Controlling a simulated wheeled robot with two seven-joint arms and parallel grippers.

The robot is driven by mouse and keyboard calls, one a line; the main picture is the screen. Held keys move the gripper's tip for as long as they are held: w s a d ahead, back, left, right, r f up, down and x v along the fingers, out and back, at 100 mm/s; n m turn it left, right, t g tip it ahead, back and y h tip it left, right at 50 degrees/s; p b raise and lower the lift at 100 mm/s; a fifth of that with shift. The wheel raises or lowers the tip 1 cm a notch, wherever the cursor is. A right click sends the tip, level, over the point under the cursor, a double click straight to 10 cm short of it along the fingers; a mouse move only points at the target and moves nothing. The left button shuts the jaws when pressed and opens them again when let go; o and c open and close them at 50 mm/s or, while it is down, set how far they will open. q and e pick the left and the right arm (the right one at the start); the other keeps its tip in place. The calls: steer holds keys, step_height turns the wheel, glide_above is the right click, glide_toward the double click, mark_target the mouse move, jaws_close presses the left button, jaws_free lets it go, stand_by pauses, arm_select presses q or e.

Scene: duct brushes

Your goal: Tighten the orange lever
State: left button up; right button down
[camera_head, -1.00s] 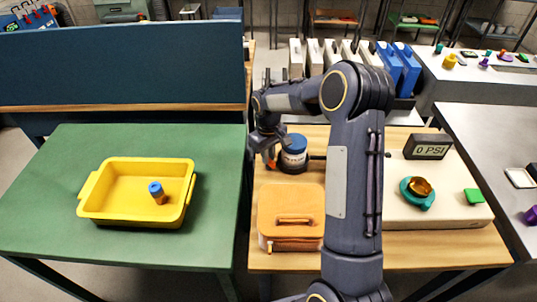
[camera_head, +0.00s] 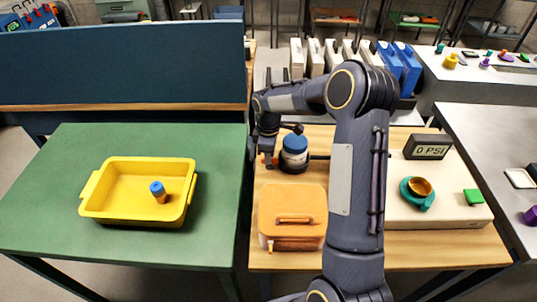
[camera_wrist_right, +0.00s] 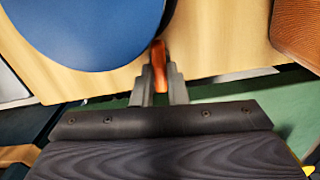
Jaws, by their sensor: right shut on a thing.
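The orange lever (camera_wrist_right: 160,58) shows in the right wrist view as a short bar beside a round blue-topped canister (camera_wrist_right: 90,25). My right gripper (camera_wrist_right: 159,88) is shut on the lever, its fingers on either side of it. In the head view the canister (camera_head: 294,150), with a blue lid and white body, stands in a dark round base on the wooden table. My right gripper (camera_head: 268,158) is at the canister's left side and hides most of the lever. My left gripper is not in view.
An orange case (camera_head: 292,212) sits in front of the canister. To the right are a "0 PSI" display (camera_head: 427,147), a teal-and-gold knob (camera_head: 418,190) and a green button (camera_head: 474,196). On the green table at left, a yellow tray (camera_head: 108,212) holds a small blue-topped orange piece (camera_head: 158,191).

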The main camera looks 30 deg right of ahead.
stand_by(0.4)
steer(key=c, duration=1.7)
jaws_free()
steer(key=shift+r, duration=0.1)
step_height(320, 180, up, 8)
steer(key=shift+f, duration=0.15)
